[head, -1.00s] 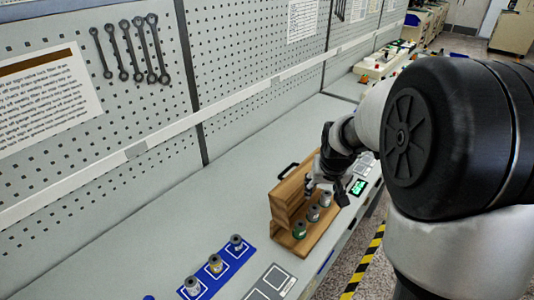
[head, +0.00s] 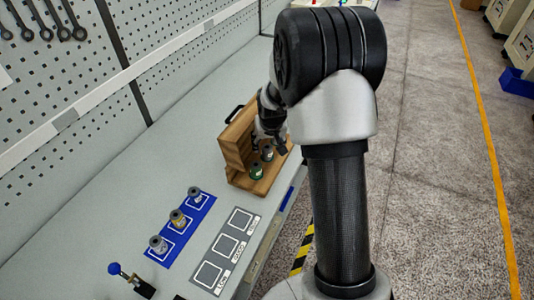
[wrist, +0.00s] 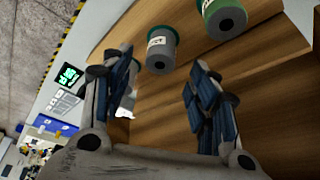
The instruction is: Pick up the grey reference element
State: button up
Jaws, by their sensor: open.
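A wooden stand (head: 234,152) on the bench holds a green element (head: 256,171) and a grey element (head: 267,153). In the wrist view the grey element (wrist: 160,52) has a teal rim and a white label, and the green element (wrist: 224,18) is right of it. A whitish piece (wrist: 127,101) shows partly behind the left finger; I cannot tell what it is. My gripper (head: 268,132) is over the stand. In the wrist view my gripper (wrist: 158,76) is open, its fingers apart, with the labelled grey element beyond the fingertips. I see nothing held.
A blue mat (head: 170,262) bears three elements: one grey (head: 158,243), one yellow-banded (head: 178,217), one dark-topped (head: 194,194). A grey panel with square outlines (head: 213,258) lies beside it. A blue-knobbed lever (head: 115,269) is at the front. The pegboard wall (head: 180,45) bounds the bench.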

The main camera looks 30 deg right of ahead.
aim_at(267, 148)
jog(key=b+x, duration=0.1)
jog(key=x, duration=0.4)
jog(key=shift+f, duration=0.2)
jog(key=shift+c, duration=0.4)
jog(key=c, duration=1.1)
